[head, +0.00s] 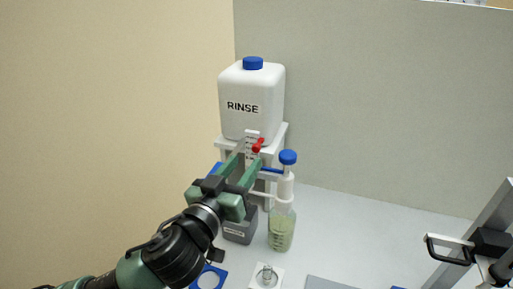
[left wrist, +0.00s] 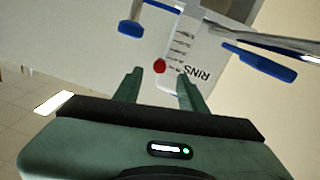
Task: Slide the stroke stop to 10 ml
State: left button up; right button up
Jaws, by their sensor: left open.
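The red stroke stop (head: 258,146) sits on a white upright scale plate (head: 250,139) beside the bottle-top dispenser. The dispenser has a blue cap (head: 288,157) and stands on a clear bottle (head: 281,230) with greenish liquid. My left gripper (head: 247,164) is open, its two green fingers pointing toward the stop. In the left wrist view the red stop (left wrist: 159,66) shows just beyond and between the open fingertips (left wrist: 158,74), apparently not gripped. The scale's marks (left wrist: 182,45) are too small to read. My right gripper is not seen.
A white RINSE container (head: 252,100) stands on a white stand (head: 282,137) behind the dispenser. A grey box (head: 240,226) stands below my gripper. A small glass vessel (head: 267,274) stands in front. A metal frame with a black handle (head: 449,250) is at right. The grey surface between is clear.

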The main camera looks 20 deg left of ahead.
aim_at(255, 150)
pick_arm(q)
jog(key=shift+w+d+r+p, duration=0.15)
jog(key=shift+w+p, duration=0.1)
jog(key=shift+w, duration=0.35)
jog(key=shift+w+a+r+p, duration=0.1)
jog(key=shift+w+r+p, duration=0.1)
jog(key=shift+w, duration=0.4)
jog(key=w, duration=0.2)
jog(key=shift+w+d+f+p, duration=0.25)
jog(key=shift+w+p, duration=0.05)
jog(key=shift+w, duration=0.5)
jog(key=shift+f, duration=0.1)
grip_shut()
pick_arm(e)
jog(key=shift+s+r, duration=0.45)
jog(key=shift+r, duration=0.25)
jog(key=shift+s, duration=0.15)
